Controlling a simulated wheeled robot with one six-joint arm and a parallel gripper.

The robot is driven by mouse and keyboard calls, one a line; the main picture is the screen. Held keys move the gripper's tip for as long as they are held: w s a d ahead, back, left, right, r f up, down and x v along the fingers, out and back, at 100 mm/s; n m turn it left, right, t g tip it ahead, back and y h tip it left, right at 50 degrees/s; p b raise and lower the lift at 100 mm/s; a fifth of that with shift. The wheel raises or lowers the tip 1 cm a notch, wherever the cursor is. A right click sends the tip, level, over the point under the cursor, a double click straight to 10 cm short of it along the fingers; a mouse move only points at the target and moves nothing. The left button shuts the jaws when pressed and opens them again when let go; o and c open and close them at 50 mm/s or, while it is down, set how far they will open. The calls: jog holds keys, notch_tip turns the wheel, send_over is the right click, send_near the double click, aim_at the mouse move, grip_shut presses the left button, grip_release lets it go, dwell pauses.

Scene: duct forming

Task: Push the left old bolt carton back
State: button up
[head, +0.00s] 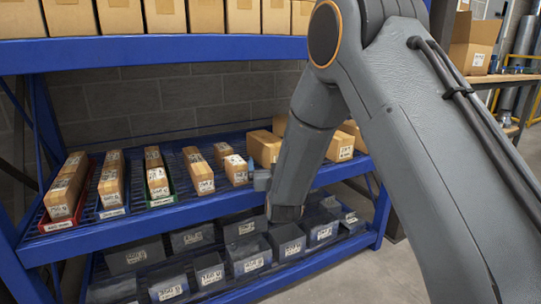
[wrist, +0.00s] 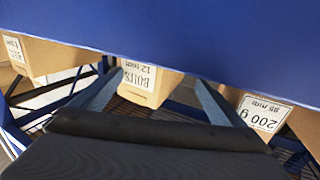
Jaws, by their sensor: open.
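A tan carton labelled "BOLTS 12 mm" (wrist: 146,88) shows between the fingers of my gripper (wrist: 154,79) in the wrist view, its print upside down. The fingers are apart, one to each side of it; I cannot tell whether they touch it. In the head view, my gripper (head: 261,180) is at the front of the middle shelf, mostly hidden by my arm. A short tan carton (head: 235,169) stands just left of it. I cannot read there which carton is the left old bolt carton.
The blue shelf beam (wrist: 220,35) fills the wrist view's top. A carton marked "200 g" (wrist: 262,115) is at right, another carton (wrist: 45,55) at left. In the head view, cartons in a red tray (head: 66,222) and green tray (head: 162,201) stand left; grey bins (head: 209,271) sit below.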

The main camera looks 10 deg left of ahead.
jog(key=shift+w, duration=0.15)
jog(key=shift+x, duration=0.95)
jog(key=p+v, duration=0.5)
jog(key=v, duration=0.7)
jog(key=shift+a, duration=0.1)
